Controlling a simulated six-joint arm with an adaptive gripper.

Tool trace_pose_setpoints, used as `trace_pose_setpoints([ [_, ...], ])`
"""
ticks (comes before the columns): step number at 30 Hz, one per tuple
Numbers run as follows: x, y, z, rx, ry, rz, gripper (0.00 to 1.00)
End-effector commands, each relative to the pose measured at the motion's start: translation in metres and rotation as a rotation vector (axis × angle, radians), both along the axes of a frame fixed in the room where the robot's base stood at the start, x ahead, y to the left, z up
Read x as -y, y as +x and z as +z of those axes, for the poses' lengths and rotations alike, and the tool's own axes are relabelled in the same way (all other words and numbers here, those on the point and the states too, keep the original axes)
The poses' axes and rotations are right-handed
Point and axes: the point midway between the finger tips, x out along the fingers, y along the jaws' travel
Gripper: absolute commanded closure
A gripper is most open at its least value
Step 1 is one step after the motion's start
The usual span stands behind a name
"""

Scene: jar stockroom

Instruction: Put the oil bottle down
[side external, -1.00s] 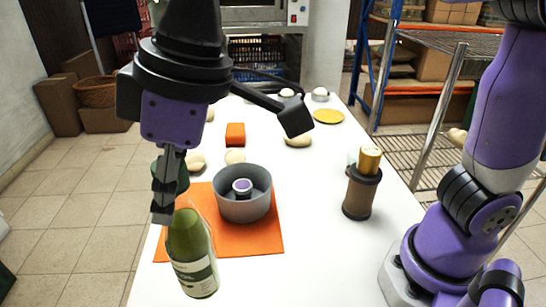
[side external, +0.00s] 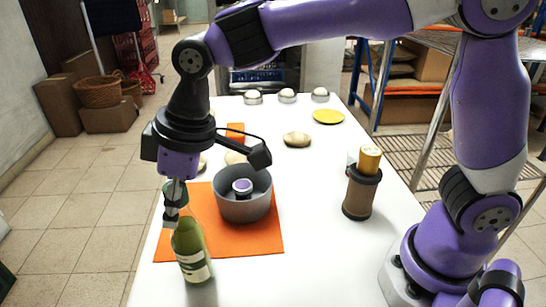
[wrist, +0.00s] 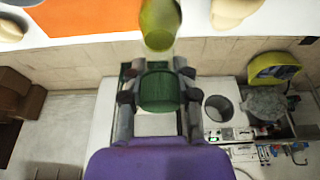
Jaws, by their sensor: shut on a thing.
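The oil bottle (side external: 192,255) is green glass with a pale label, a clear upper part and a dark green top. In the side view it is near the front left of the white table, its top tipped slightly left. My gripper (side external: 174,215) is shut on its upper end from above. In the wrist view the fingers (wrist: 156,92) flank the dark green top, with the yellow-green body (wrist: 160,24) beyond. A faint shadow shows by the base; I cannot tell whether it touches the table.
Just behind the bottle lies an orange mat (side external: 255,246) with a grey pot (side external: 245,208) on it. A dark brown jar with a golden top (side external: 360,193) stands to the right. Pale rounded things and a yellow disc (side external: 328,116) are farther back. The table's front middle is clear.

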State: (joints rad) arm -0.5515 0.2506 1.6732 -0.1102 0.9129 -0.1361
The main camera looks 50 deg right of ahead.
Motion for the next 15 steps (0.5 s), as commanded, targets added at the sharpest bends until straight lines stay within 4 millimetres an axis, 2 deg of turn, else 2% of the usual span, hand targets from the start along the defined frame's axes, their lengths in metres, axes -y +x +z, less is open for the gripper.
trace_pose_setpoints([
  [5, -0.0002, 0.0, -0.0028, 0.001, 0.001, 0.0, 1.0],
  [6, 0.0, -0.0001, -0.003, 0.0, 0.0, 0.0, 0.46],
  [7, 0.0, -0.0001, -0.0028, 0.0, 0.0, 0.0, 0.36],
  [15, -0.0001, -0.0001, -0.0026, 0.0, 0.0, 0.0, 0.36],
])
